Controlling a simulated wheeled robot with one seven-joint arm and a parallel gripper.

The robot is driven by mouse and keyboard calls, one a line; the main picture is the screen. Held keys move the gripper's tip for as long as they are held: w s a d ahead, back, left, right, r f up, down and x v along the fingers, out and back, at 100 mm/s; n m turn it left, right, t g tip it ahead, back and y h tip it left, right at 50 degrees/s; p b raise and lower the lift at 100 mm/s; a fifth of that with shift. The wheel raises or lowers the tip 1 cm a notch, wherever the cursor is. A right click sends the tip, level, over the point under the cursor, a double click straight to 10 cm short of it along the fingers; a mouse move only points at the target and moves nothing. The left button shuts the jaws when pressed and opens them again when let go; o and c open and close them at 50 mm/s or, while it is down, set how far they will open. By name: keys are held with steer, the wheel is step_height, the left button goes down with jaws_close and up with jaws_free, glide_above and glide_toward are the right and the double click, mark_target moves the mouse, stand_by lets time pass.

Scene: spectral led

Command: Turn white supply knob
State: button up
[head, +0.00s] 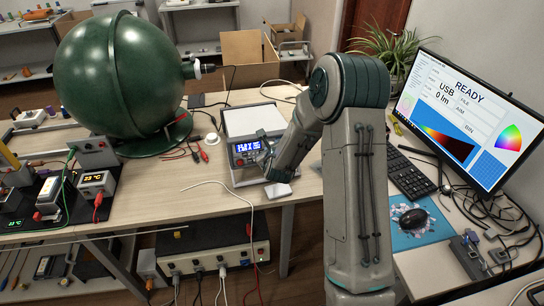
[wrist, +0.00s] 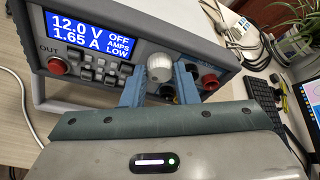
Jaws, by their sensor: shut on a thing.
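The white supply knob (wrist: 159,66) is on the front panel of the grey power supply (head: 255,120), right of its blue display (wrist: 90,33). In the wrist view the display reads 12.0 V, 1.65 A, OFF, AMPS LOW. My gripper (wrist: 160,80) has its two blue fingers on either side of the knob, shut on it. A red OUT button (wrist: 57,66) and small grey buttons lie left of the knob. Red and black sockets lie to its right, partly behind the right finger. In the head view my arm and gripper (head: 268,158) cover the knob.
A large green sphere (head: 115,75) stands left of the supply, with red and black leads (head: 198,150) between them. A monitor (head: 470,110), keyboard (head: 408,175) and mouse (head: 413,218) are at the right. A white cable runs over the table in front of the supply.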

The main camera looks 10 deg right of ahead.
steer(key=m+b, duration=0.1)
steer(key=b, duration=0.3)
steer(key=m+y+b, duration=0.1)
steer(key=m+b, duration=0.1)
steer(key=b, duration=0.1)
steer(key=shift+d+f+b, duration=0.2)
steer(key=shift+b, duration=0.15)
steer(key=shift+r+g+y+b, duration=0.15)
steer(key=shift+g+y+b, duration=0.15)
steer(key=o, duration=1)
steer(key=shift+a, duration=0.1)
steer(key=shift+r+m, duration=0.15)
steer(key=shift+m, duration=0.15)
